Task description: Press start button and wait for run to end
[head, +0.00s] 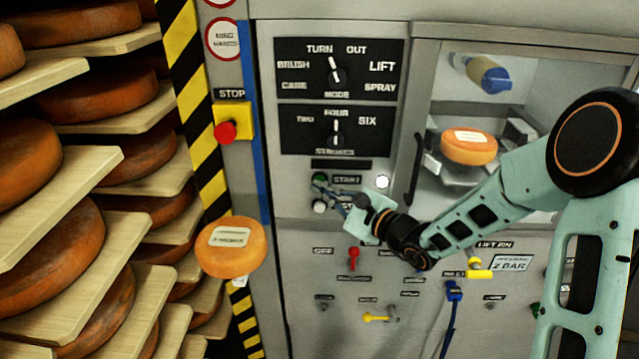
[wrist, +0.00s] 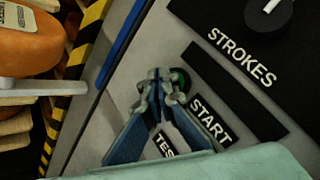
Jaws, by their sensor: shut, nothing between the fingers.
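The green start button (head: 319,178) sits on the grey machine panel beside its START label (head: 347,180). In the wrist view the green button (wrist: 181,78) shows partly behind my fingertips. My gripper (head: 324,188) is shut and empty, with its tips right at the button. The closed tips (wrist: 163,88) overlap the button's left side in the wrist view; whether they touch it I cannot tell. A white button (head: 319,206) lies just below, by a partly hidden label. A round white lamp (head: 382,181) is right of START. An orange cheese wheel (head: 469,150) sits inside the machine's window.
A red stop button (head: 225,132) on a yellow box is at left. The mode dial (head: 335,73) points near TURN; the strokes dial (head: 336,138) points to FOUR. Shelves of cheese wheels (head: 95,110) fill the left. Another wheel (head: 231,247) stands out before the striped post.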

